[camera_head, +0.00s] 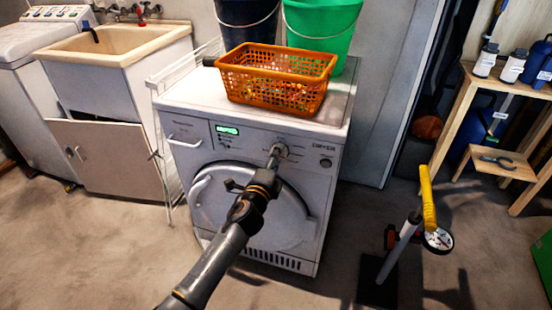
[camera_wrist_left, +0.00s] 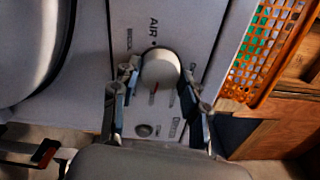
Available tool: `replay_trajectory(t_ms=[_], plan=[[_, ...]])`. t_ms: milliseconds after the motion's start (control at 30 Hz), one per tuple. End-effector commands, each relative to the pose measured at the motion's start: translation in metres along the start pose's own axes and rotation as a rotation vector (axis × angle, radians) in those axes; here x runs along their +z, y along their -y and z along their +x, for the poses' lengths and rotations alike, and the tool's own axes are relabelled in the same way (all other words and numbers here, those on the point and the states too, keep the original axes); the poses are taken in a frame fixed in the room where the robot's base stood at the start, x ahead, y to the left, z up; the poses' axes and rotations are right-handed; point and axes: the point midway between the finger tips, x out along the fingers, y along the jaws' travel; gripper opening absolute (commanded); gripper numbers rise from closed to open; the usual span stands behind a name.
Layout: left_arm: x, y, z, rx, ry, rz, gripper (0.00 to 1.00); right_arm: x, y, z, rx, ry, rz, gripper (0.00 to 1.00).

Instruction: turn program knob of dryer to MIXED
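The dryer (camera_head: 256,165) is a white front-loader with a round door and a lit green display (camera_head: 227,130). Its pale, round program knob (camera_wrist_left: 160,66) shows in the left wrist view, with the word AIR printed close by. A short red mark shows beside the knob. The MIXED label is not readable. My left gripper (camera_head: 274,158) is at the knob on the control panel, and its fingers (camera_wrist_left: 161,82) stand on either side of the knob. Whether they press on it cannot be told. The gripper hides much of the knob in the head view. My right gripper is out of view.
An orange basket (camera_head: 276,81) stands on the dryer, with dark and green buckets (camera_head: 320,28) behind it. A sink cabinet (camera_head: 122,92) is at left. A yellow-handled tool stand (camera_head: 400,240) and wooden shelf (camera_head: 468,105) are at right. Floor in front is mostly open.

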Motion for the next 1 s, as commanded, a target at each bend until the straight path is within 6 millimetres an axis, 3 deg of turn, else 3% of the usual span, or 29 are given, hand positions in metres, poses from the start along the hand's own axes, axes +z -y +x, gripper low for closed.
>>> replay_trajectory(t_ms=[33, 100, 533, 667, 1000], plan=[[0.0, -0.001, 0.0, 0.001, -0.001, -0.001, 0.54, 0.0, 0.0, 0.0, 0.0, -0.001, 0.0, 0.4], [0.0, -0.001, 0.0, 0.001, 0.0, -0.001, 0.68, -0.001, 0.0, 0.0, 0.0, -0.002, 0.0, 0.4], [0.001, -0.001, -0.007, 0.001, 0.002, 0.0, 0.68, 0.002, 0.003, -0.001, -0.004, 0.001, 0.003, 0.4], [0.001, -0.002, -0.025, 0.001, 0.0, 0.001, 0.68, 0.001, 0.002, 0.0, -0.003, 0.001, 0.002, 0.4], [0.0, -0.002, -0.094, 0.003, -0.001, -0.001, 0.68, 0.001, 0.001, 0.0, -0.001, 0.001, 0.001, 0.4]])
